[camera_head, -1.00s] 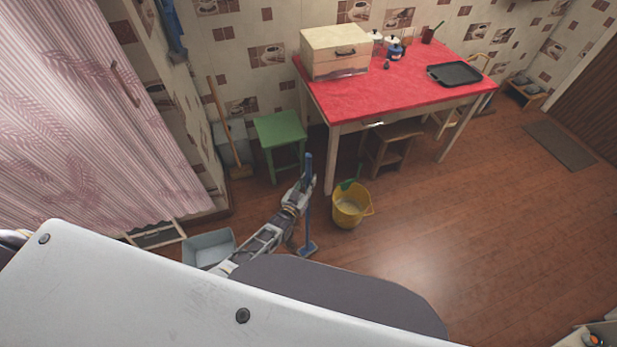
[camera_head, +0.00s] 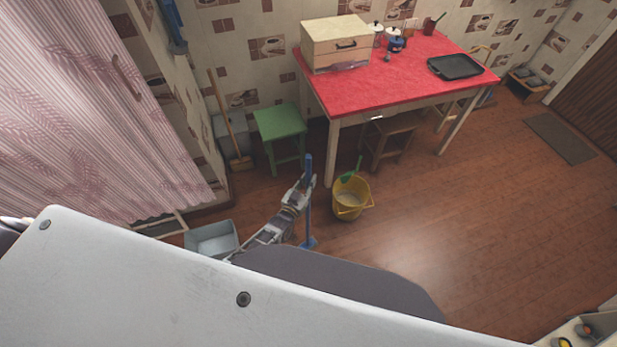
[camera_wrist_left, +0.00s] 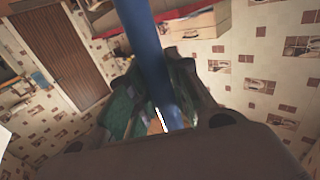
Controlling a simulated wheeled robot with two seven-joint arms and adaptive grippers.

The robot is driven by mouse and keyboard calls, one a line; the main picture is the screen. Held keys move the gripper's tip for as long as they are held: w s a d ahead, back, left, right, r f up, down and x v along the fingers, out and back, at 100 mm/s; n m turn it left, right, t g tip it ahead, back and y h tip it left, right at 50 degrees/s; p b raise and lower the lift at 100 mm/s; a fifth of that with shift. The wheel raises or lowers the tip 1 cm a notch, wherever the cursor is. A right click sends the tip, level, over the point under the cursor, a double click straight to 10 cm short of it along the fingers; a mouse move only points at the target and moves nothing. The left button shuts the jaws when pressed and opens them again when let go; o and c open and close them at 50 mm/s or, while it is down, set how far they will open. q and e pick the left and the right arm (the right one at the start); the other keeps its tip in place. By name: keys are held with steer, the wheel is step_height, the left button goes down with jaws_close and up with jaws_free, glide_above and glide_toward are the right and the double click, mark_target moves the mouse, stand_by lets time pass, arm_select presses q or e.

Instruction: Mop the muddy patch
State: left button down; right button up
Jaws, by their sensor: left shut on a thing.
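A blue mop (camera_head: 308,228) stands nearly upright in the head view, with its flat head low on the brown floor. My left gripper (camera_head: 308,182) is shut on its handle near the top. In the left wrist view the blue handle (camera_wrist_left: 146,62) runs between the fingers of my left gripper (camera_wrist_left: 155,98). A yellow bucket (camera_head: 351,204) stands on the floor just right of the mop. A green-handled thing leans out of it. No muddy patch shows; my white body hides the near floor. My right gripper is not in view.
A red-topped table (camera_head: 400,78) stands behind the bucket, with a brown stool (camera_head: 390,130) under it. A green stool (camera_head: 280,122), a broom (camera_head: 225,130) and a grey-blue bin (camera_head: 212,240) are to the left. The floor (camera_head: 470,210) to the right is clear.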

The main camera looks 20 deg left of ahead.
arm_select(q)
steer(key=shift+a+r, duration=0.1)
steer(key=shift+r, duration=0.05)
steer(key=shift+s+a+p, duration=0.5)
steer(key=shift+s+a, duration=0.8)
steer(key=shift+a, duration=0.15)
steer(key=shift+f, duration=0.2)
steer(key=shift+w+a+b, duration=0.45)
steer(key=shift+w+a, duration=0.2)
steer(key=shift+w, duration=0.25)
steer(key=shift+w+a+b, duration=0.4)
steer(key=shift+w+a, duration=0.25)
steer(key=shift+w, duration=0.25)
steer(key=shift+w, duration=0.15)
steer(key=shift+w+a+r+b, duration=0.1)
steer(key=shift+w+a+b, duration=0.5)
steer(key=shift+w, duration=0.3)
steer(key=shift+w+a+r+b, duration=0.1)
steer(key=shift+w+a+b, duration=0.3)
steer(key=shift+w+a, duration=0.35)
steer(key=shift+w+d, duration=0.1)
steer(key=shift+w, duration=0.05)
